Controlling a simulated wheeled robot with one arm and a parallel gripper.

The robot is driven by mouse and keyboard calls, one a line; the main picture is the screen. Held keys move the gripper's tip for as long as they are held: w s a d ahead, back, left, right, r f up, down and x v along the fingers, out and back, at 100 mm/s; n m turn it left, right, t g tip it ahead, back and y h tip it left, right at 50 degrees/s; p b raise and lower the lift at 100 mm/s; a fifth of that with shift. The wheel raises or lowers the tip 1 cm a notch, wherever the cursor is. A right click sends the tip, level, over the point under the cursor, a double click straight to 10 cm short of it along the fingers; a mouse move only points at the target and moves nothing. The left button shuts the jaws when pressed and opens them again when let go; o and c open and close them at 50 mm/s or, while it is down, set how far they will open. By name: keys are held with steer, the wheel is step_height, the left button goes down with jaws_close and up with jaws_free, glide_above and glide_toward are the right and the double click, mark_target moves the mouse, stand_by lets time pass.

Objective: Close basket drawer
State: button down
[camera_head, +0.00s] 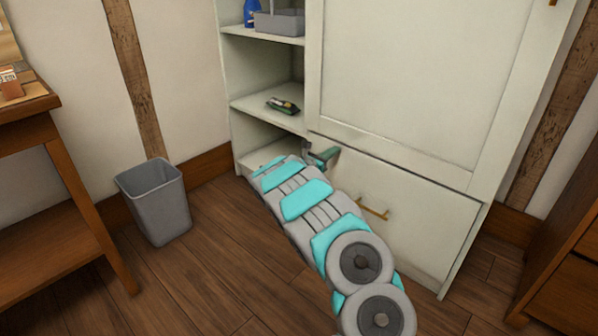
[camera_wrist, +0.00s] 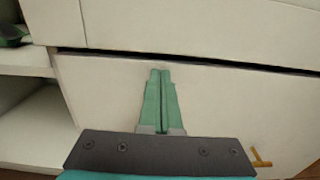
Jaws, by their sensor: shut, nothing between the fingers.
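The drawer (camera_head: 415,220) is the low pale front of the white cabinet, with a brass handle (camera_head: 373,209) on it. In the wrist view the drawer front (camera_wrist: 225,105) fills the lower half, and its handle (camera_wrist: 260,158) shows at the lower right. A dark gap runs along its top edge; I cannot tell how far it stands out, if at all. My gripper (camera_head: 325,157) is at the drawer's upper left part, left of the handle. In the wrist view my gripper (camera_wrist: 160,72) is shut and empty, its tips at or very near the front. Contact is unclear.
Open shelves (camera_head: 265,100) left of the drawer hold a grey caddy (camera_head: 280,22), a blue bottle (camera_head: 251,12) and a small dark green item (camera_head: 283,105). A grey bin (camera_head: 155,200) stands on the floor at left, beside a wooden desk (camera_head: 65,170). Wooden furniture (camera_head: 570,270) is at right.

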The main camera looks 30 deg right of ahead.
steer(key=v, duration=1.4)
steer(key=s+d+r+m+g+p, duration=0.2)
steer(key=s+d+r+m+g, duration=0.3)
steer(key=s+r, duration=0.5)
steer(key=s+a+r+m+g+y+p, duration=0.1)
steer(key=s+r+m+g+y, duration=0.15)
steer(key=s+m, duration=0.45)
steer(key=s+a+r+m+g+y, duration=0.1)
steer(key=s+r+m+g, duration=0.15)
steer(key=s, duration=0.75)
steer(key=s+a+f+m+t+y+p, duration=0.1)
steer(key=s+a+y, duration=0.5)
steer(key=s+a, duration=0.6)
steer(key=s+a+f+m+t+y+p, duration=0.1)
steer(key=s+a+m+y+p, duration=0.2)
steer(key=s+a, duration=0.9)
steer(key=a+m+y, duration=0.3)
steer(key=a+y, duration=0.1)
steer(key=a, duration=0.2)
steer(key=shift+a+f, duration=0.15)
steer(key=shift+f, duration=0.1)
steer(key=shift+m+y, duration=0.25)
